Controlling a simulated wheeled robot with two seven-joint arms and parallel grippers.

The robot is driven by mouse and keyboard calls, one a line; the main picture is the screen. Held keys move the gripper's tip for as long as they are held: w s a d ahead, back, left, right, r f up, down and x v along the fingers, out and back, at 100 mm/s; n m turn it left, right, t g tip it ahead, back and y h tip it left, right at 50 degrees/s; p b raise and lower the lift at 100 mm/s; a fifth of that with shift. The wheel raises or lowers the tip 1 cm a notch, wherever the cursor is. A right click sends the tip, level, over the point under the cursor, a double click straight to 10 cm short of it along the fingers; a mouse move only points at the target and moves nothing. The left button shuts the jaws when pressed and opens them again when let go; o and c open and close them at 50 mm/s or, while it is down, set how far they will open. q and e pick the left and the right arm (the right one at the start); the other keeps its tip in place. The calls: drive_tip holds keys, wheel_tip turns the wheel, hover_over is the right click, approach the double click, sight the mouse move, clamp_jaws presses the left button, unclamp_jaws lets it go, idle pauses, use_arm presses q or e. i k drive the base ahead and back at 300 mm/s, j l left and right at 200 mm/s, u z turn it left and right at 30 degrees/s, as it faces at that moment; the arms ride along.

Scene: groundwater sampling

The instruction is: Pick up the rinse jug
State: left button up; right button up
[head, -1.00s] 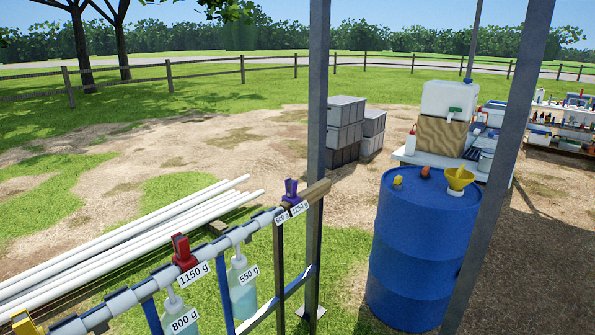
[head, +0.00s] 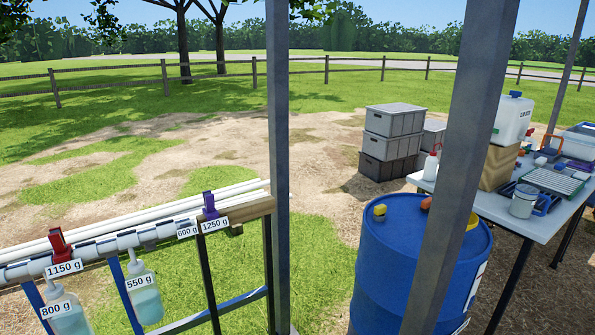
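No thing in the head view is clearly marked as the rinse jug. A small whitish open-topped vessel (head: 523,201) stands on the work table (head: 520,222) at the right; I cannot tell whether it is the jug. A large white container (head: 513,118) with a dark blue cap stands behind it on a tan block (head: 497,166). A white bottle with a red top (head: 431,168) stands at the table's left end. Neither of my grippers is in view.
A blue drum (head: 385,265) stands in front of the table, partly behind a slanted grey post (head: 455,150). Another post (head: 278,150) is left of it. A rack rail (head: 130,238) with hanging bottles fills the lower left. Grey crates (head: 394,122) are stacked behind.

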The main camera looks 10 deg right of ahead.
sight(526, 196)
drive_tip(key=l+u, duration=0.15)
drive_tip(key=l, duration=0.35)
drive_tip(key=l+u, duration=0.1)
drive_tip(key=l, duration=0.4)
drive_tip(key=k+l+u, duration=0.15)
drive_tip(key=l, duration=0.35)
drive_tip(key=l+u, duration=0.15)
drive_tip(key=l, duration=0.35)
drive_tip(key=k+l+u, duration=0.1)
drive_tip(key=l, duration=0.35)
drive_tip(key=k+l+u, duration=0.15)
drive_tip(key=l, duration=0.3)
drive_tip(key=l+u, duration=0.45)
drive_tip(key=l, duration=0.75)
